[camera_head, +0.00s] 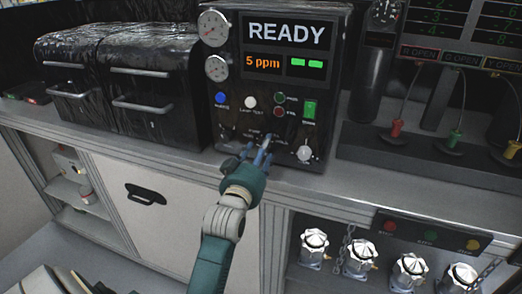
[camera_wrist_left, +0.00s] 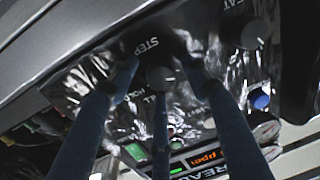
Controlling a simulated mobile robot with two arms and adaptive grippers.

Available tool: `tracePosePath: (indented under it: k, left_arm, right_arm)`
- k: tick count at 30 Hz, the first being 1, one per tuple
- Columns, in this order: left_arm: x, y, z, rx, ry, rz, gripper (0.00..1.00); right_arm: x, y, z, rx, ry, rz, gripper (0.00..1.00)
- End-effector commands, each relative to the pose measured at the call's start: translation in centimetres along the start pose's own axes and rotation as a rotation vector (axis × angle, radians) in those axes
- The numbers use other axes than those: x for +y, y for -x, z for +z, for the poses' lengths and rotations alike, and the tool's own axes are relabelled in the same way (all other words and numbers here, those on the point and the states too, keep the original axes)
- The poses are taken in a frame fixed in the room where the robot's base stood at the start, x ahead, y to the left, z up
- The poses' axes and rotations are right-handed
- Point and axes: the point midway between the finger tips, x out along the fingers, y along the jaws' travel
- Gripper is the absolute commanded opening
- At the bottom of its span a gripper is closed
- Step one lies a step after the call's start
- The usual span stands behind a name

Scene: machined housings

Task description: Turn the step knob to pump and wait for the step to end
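The black control unit (camera_head: 335,60) has a display (camera_head: 290,47) reading READY and 5 ppm, with two green bars. The step knob (camera_wrist_left: 160,77) is a small dark round knob beside the word STEP in the left wrist view. Its pointer setting is too blurred to tell. My left gripper (camera_head: 263,150) is at the lower front of the panel, and its fingers hide the knob in the head view. In the left wrist view its three fingers (camera_wrist_left: 161,85) are spread around the knob, with gaps showing. My right gripper is in neither view.
A pale knob (camera_head: 304,153) sits right of the gripper, and a dark knob (camera_wrist_left: 252,35) sits on its other side. Blue (camera_head: 221,98), white (camera_head: 250,101) and green (camera_head: 310,108) controls are above.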

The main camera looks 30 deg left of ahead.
Motion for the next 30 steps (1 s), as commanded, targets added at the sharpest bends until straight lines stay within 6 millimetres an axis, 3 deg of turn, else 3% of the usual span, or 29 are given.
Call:
tracePosePath:
  k: [1,6,7,17,30]
  left_arm:
    - [0.0,0.0,0.0,0.0,0.0,0.0,0.37]
    - [0.0,0.0,0.0,-0.001,0.0,0.0,0.03]
    - [0.0,0.0,0.0,-0.001,0.0,0.0,0.02]
    - [0.0,0.0,0.1,-0.002,-0.046,0.001,0.02]
    - [0.0,0.0,0.1,0.02,-0.365,0.003,0.02]
  right_arm:
    - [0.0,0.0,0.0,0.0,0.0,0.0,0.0]
    - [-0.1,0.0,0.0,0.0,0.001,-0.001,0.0]
    - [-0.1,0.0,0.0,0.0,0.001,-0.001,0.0]
    - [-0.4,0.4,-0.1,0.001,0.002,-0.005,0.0]
    - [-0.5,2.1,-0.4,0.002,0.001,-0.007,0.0]
